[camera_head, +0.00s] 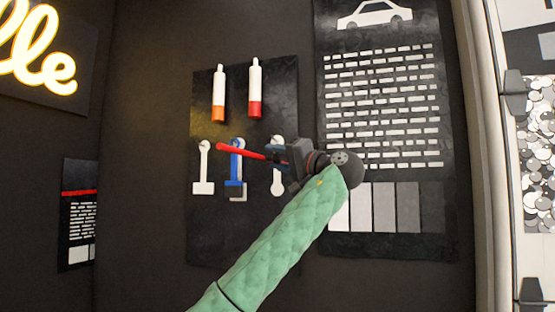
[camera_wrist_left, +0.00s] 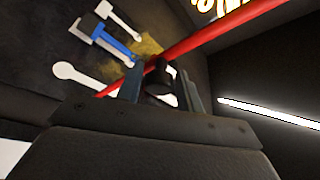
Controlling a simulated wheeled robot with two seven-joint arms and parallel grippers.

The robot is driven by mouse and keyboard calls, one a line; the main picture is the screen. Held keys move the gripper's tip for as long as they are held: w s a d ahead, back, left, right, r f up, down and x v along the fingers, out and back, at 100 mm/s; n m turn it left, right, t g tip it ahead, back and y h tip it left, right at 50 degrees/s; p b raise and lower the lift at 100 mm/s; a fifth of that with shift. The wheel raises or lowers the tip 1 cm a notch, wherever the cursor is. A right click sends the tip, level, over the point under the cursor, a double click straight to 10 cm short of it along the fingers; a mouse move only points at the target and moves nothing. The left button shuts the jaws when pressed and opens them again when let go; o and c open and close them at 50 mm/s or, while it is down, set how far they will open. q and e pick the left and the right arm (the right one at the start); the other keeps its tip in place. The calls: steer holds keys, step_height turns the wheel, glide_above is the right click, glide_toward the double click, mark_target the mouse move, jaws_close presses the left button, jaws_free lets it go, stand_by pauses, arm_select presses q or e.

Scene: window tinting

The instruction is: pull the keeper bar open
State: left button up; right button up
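The red keeper bar (camera_head: 240,151) crosses in front of the hanging tools on the dark tool board (camera_head: 215,235). Its rounded left end is free in the head view, and its right end runs behind my left gripper. My left gripper (camera_head: 276,153) is at the bar's right part. In the left wrist view the bar (camera_wrist_left: 205,38) runs diagonally past my fingertips (camera_wrist_left: 160,85). The fingers stand apart, with a short black knob (camera_wrist_left: 157,80) between them; whether they touch it is unclear. A blue-handled tool (camera_head: 236,165) hangs behind the bar. My right gripper is out of view.
White tool shapes (camera_head: 203,170) flank the blue tool. Two marker-like bottles, orange-tipped (camera_head: 219,95) and red-tipped (camera_head: 255,90), are above. A chart panel (camera_head: 380,120) is to the right, and a glowing sign (camera_head: 40,50) is upper left.

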arm_select(q)
steer(key=shift+o, duration=0.8)
steer(key=shift+w+f, duration=0.1)
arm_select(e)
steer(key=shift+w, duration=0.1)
arm_select(q)
steer(key=shift+d, duration=0.1)
steer(key=shift+s+d+f, duration=0.1)
steer(key=shift+s+d, duration=0.05)
steer(key=shift+s, duration=0.1)
steer(key=b+v, duration=0.2)
steer(key=v, duration=0.5)
steer(key=shift+b, duration=0.3)
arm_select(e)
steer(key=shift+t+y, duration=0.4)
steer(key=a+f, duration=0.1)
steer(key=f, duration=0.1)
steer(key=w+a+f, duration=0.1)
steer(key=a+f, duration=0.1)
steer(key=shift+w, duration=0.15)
arm_select(q)
steer(key=shift+d, duration=0.1)
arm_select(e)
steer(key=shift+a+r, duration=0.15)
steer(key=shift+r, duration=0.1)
